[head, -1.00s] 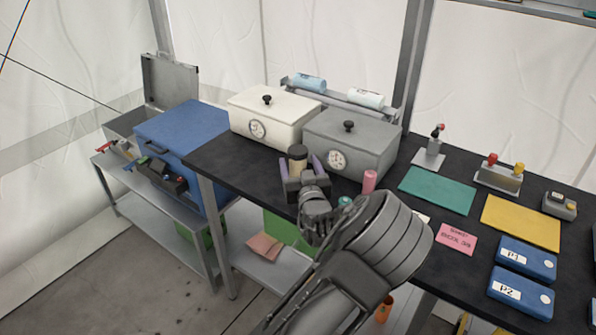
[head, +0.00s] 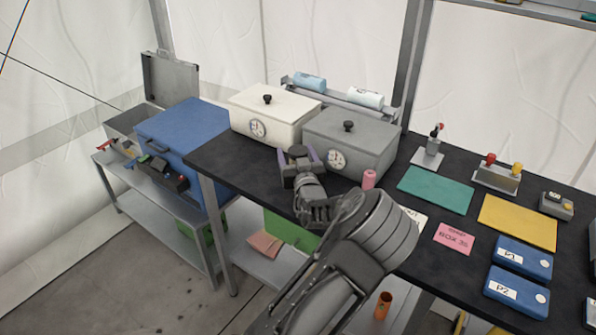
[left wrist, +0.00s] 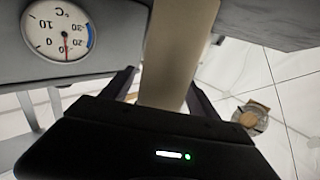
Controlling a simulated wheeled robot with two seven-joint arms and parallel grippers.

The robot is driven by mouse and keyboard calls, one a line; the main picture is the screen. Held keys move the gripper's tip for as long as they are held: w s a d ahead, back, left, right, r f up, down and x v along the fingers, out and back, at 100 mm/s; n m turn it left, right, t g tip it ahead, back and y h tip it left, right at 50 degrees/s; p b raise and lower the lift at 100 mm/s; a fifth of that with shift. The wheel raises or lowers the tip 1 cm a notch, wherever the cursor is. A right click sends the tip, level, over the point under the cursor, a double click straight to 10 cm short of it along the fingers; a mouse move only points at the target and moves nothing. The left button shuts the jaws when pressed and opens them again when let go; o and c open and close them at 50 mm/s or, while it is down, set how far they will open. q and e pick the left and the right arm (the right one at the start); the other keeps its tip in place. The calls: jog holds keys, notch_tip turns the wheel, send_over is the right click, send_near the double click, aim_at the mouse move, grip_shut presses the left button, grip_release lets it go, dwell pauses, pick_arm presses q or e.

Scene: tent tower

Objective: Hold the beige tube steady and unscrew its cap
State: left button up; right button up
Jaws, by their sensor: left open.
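The beige tube (left wrist: 178,50) stands between the two fingers of my left gripper in the left wrist view, with a gap on each side. My left gripper (head: 298,158) is open around it, not closed on it. In the head view the gripper hides the tube's beige body, and only its dark cap (head: 297,151) seems to show between the fingers. The cap is not visible in the left wrist view. My right gripper is not in view.
A grey box (head: 350,140) with a dial and a white box (head: 272,115) stand close behind the gripper on the black table. A pink cylinder (head: 369,180) stands to the right. A teal mat (head: 436,189) and yellow mat (head: 518,222) lie farther right.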

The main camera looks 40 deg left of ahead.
pick_arm(q)
grip_shut()
dwell(0.8)
